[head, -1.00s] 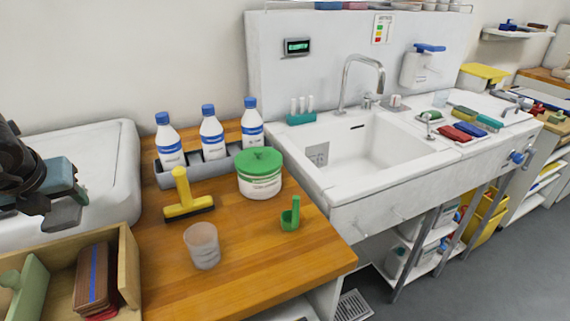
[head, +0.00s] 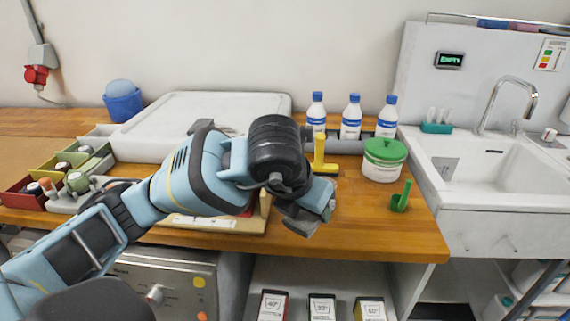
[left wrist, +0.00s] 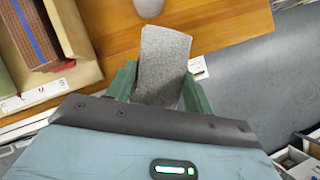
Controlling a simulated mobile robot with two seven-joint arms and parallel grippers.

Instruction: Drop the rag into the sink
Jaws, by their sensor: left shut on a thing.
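My left gripper (head: 312,212) is over the front part of the wooden counter, left of the sink. In the left wrist view its green fingers (left wrist: 160,82) are shut on a grey rag (left wrist: 164,55), which sticks out beyond them. In the head view the rag is hard to tell from the gripper. The white sink (head: 503,168) is at the right of the head view, well apart from the gripper. The part of its basin that shows looks empty. My right gripper is not in view.
A green-lidded tub (head: 382,163), a green scoop (head: 401,198) and several blue-capped bottles (head: 351,117) stand between gripper and sink. A yellow-handled squeegee (head: 320,152) is behind the gripper. A cup (left wrist: 148,7) stands near the rag in the left wrist view.

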